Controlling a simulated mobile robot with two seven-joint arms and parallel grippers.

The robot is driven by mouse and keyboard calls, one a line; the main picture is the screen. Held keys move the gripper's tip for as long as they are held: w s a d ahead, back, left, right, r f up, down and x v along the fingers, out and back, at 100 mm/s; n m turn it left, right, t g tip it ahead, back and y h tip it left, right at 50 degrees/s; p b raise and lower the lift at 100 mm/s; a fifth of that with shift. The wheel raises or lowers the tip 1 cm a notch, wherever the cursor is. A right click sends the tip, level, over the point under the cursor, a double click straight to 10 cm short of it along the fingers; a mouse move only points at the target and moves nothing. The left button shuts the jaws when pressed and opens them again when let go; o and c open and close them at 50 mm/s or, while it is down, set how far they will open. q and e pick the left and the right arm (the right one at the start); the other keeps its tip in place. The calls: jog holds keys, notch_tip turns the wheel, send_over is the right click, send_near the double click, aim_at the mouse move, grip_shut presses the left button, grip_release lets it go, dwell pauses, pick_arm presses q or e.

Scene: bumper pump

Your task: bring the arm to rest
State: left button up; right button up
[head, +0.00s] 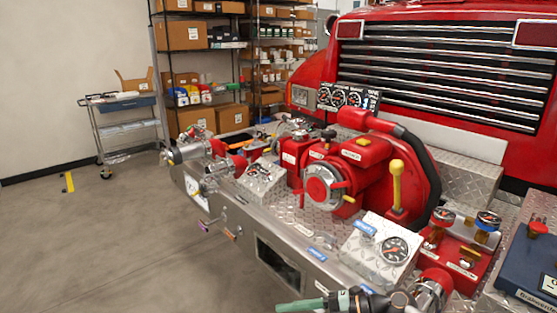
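Neither of my grippers shows in the head view, and no part of my arms can be made out. The bumper pump (350,180) is a red unit with a round silver cap (322,187) at its front. It sits on the diamond-plate bumper (300,215) of a red fire truck. A yellow-knobbed lever (396,185) stands upright right of the pump. A gauge panel (382,250) lies in front of it, and a smaller gauge (258,176) is to the left.
A dark fitting with a green end (302,305) is cut off at the bottom edge. Metal outlets (186,150) stick out at the bumper's left end. A blue box (530,265) is at right. A cart (124,125) and shelves stand behind. Floor (100,235) at left is clear.

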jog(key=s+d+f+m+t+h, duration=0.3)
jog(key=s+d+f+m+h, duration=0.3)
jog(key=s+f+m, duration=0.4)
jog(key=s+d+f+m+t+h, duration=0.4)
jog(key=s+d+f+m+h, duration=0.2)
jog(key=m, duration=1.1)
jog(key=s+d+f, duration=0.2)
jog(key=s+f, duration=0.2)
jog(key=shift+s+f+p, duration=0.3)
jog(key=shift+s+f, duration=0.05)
